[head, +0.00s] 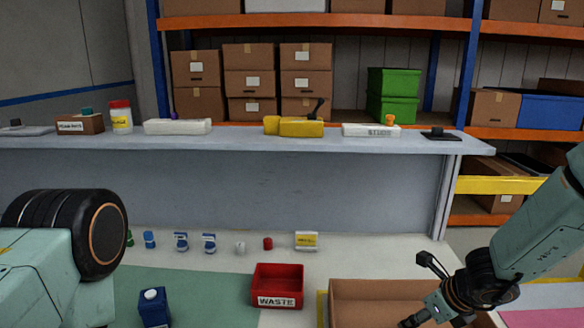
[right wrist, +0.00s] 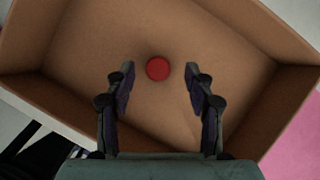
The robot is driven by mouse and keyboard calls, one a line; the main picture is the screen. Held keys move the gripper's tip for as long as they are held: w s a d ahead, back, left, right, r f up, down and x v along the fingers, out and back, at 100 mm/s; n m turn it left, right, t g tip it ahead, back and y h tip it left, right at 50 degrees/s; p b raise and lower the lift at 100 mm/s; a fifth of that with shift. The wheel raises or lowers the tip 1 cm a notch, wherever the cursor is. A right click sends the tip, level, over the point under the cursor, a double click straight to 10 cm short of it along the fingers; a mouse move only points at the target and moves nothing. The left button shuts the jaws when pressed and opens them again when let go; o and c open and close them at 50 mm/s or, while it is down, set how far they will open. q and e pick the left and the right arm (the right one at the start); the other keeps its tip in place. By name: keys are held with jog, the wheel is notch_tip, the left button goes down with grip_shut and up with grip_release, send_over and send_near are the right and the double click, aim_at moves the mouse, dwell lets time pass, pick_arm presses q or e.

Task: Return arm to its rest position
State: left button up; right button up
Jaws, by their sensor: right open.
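My right gripper (head: 416,290) is at the lower right of the head view, over the open cardboard box (head: 375,289). In the right wrist view its two fingers (right wrist: 158,76) are spread apart with nothing between their tips. Beyond them a round red object (right wrist: 158,68) lies on the floor of the box (right wrist: 90,40), apart from the fingers. In the head view this red object is hidden. Part of my left arm shows at the lower left, but its gripper is out of view.
A red WASTE bin (head: 277,287) stands left of the box. A blue container (head: 154,308) is on the green mat (head: 210,280). Several small items, including a red one (head: 267,243), line the table's back. A raised grey shelf (head: 240,140) spans behind.

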jog(key=shift+w+f+b, duration=0.1)
jog(key=shift+f+b, duration=0.35)
jog(key=shift+f, duration=0.3)
jog(key=shift+r, duration=0.1)
jog(key=shift+r+p, duration=0.35)
jog(key=shift+p, duration=0.1)
jog(key=p+v, duration=0.8)
jog(key=v, duration=0.5)
jog(key=b+x, duration=0.8)
jog(key=x, duration=0.5)
jog(key=shift+f, duration=0.3)
jog(key=shift+w+f+b, duration=0.1)
jog(key=shift+f+b, duration=0.15)
jog(key=shift+b, duration=0.25)
notch_tip(320, 180, up, 12)
jog(key=p, duration=0.9)
jog(key=shift+f, duration=0.25)
